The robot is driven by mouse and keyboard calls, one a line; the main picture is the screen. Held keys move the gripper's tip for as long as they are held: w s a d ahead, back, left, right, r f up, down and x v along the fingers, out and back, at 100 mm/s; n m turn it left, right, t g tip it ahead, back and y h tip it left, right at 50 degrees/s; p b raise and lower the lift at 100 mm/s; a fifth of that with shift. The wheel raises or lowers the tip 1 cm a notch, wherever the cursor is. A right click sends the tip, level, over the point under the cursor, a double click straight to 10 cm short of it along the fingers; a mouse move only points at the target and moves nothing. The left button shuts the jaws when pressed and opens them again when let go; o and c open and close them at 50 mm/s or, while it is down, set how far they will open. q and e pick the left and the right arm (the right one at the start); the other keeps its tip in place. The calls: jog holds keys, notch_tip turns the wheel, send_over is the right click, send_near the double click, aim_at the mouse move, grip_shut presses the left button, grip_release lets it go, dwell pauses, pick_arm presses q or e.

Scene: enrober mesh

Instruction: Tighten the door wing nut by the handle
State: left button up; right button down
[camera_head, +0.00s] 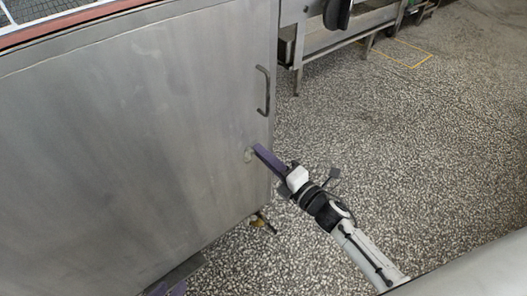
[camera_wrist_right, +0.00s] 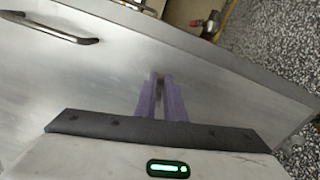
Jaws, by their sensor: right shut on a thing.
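The door wing nut (camera_head: 248,155) is a small pale metal piece on the grey steel door (camera_head: 130,130), near its right edge and below the handle (camera_head: 263,92). My right gripper (camera_head: 257,149) reaches in from the lower right, with its purple fingertips at the nut. In the right wrist view the gripper (camera_wrist_right: 159,78) has its fingers close together on the nut, which is mostly hidden between the tips. The handle (camera_wrist_right: 50,28) shows there at upper left. My left gripper (camera_head: 178,287) shows only as a dark and purple piece at the bottom edge; its fingertips are not clear.
A small brass fitting (camera_head: 264,222) sticks out below the door's lower right edge. A steel conveyor frame (camera_head: 345,28) stands behind at the top. The speckled floor (camera_head: 430,150) to the right is clear.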

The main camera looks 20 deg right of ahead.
jog(key=m, duration=0.2)
jog(key=shift+f+m+p, duration=0.15)
jog(key=shift+m+p, duration=0.15)
dwell(0.5)
jog(key=c, duration=1.8)
grip_release()
jog(key=shift+c, duration=0.2)
